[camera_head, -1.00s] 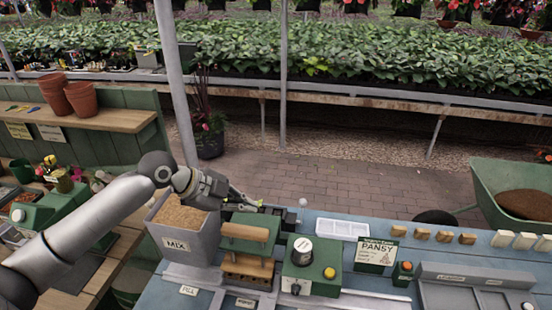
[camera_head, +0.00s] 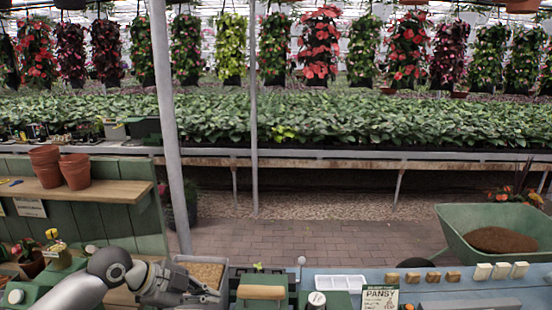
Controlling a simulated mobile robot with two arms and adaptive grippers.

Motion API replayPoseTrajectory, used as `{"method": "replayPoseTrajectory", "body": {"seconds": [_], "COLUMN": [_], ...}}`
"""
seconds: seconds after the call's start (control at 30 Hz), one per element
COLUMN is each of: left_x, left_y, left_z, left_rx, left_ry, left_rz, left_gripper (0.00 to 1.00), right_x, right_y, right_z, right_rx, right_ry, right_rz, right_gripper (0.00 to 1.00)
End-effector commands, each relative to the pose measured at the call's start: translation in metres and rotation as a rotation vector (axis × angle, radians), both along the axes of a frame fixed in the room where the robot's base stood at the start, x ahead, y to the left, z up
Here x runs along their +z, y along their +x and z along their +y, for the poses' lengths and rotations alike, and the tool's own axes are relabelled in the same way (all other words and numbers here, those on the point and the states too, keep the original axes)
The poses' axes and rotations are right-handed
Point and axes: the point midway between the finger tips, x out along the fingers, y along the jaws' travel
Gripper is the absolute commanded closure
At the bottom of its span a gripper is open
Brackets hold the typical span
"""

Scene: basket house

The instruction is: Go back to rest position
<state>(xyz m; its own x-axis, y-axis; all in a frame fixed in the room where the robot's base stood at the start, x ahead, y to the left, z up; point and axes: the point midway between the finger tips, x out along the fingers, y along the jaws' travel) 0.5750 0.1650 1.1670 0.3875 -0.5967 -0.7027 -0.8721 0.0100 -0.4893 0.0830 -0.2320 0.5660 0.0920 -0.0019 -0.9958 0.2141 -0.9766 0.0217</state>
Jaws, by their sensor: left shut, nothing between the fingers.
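My left gripper (camera_head: 208,294) shows at the bottom left of the head view. It is shut and empty, in front of the bin of brown mix (camera_head: 204,272), and hides part of that bin. My left arm (camera_head: 95,282) comes in from the lower left corner. My right gripper is not in view.
The blue bench (camera_head: 430,292) runs along the bottom edge with a white tray (camera_head: 340,283), a PANSY sign (camera_head: 380,297) and several small blocks. A green wheelbarrow (camera_head: 470,254) stands at right. A metal post (camera_head: 169,130) rises behind the bench. Brick floor (camera_head: 320,240) beyond is clear.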

Motion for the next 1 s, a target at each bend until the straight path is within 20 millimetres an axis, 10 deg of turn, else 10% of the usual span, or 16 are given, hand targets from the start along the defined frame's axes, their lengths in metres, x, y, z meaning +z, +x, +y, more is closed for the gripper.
{"method": "replayPoseTrajectory", "body": {"seconds": [0.47, 1.0], "left_x": [-0.062, -0.148], "left_y": [-0.052, -0.178], "left_z": [-0.04, -0.051], "left_rx": [0.078, 0.637], "left_ry": [-0.007, -0.093], "left_rz": [0.128, 0.421], "left_gripper": [1.0, 1.0], "right_x": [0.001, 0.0], "right_y": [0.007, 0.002], "right_z": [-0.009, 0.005], "right_rx": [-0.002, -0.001], "right_ry": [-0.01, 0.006], "right_rz": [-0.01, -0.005], "right_gripper": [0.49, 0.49]}}
